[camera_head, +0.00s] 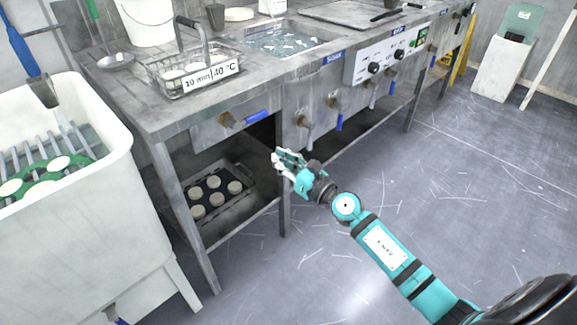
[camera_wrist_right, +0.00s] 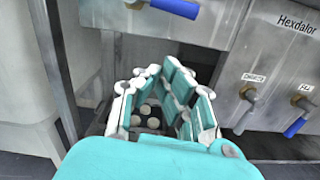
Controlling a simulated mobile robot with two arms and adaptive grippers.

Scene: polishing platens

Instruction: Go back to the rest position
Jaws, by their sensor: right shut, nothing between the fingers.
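My right gripper (camera_head: 281,160) is teal and white, on a teal arm that reaches in from the lower right. It is shut and empty. It hangs in the air in front of the bench's front leg, below the blue-handled valve. It also shows in the right wrist view (camera_wrist_right: 160,88), facing the lower shelf. On that shelf a dark tray (camera_head: 239,202) holds several pale round discs; a few of the discs (camera_wrist_right: 153,122) show between the fingers in the wrist view. My left gripper is not in view.
The steel bench (camera_head: 170,122) carries a wire basket (camera_head: 160,88) labelled "10 min 40 °C", a water basin (camera_head: 318,46) and a control panel (camera_head: 385,65). Valves jut from its front. A white sink (camera_head: 90,230) stands left. The grey floor (camera_head: 470,190) to the right is clear.

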